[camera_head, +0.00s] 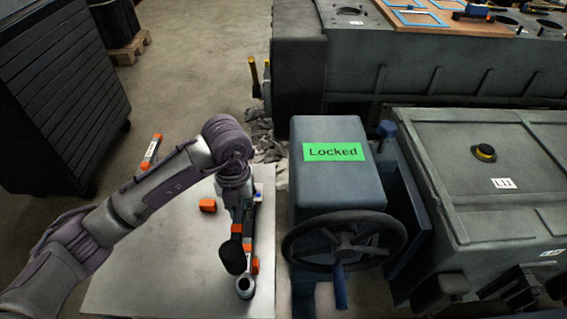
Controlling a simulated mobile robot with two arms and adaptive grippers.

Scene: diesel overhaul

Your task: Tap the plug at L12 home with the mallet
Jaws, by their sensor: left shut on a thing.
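My left gripper (238,218) points down over a pale sheet on the floor side, left of the handwheel. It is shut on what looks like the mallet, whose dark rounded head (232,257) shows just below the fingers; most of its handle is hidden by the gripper. The L11 label (503,184) is on the grey engine cover (505,215) at right, with a black and yellow knob (484,152) above it. I cannot make out an L12 label or its plug. My right gripper is not in view.
A blue-grey box (335,180) with a green "Locked" sign and a dark handwheel (344,241) stands between arm and engine. Orange pieces (208,205) and a small ring-shaped part (245,287) lie on the pale sheet (150,270). A dark drawer cabinet (60,90) stands at left.

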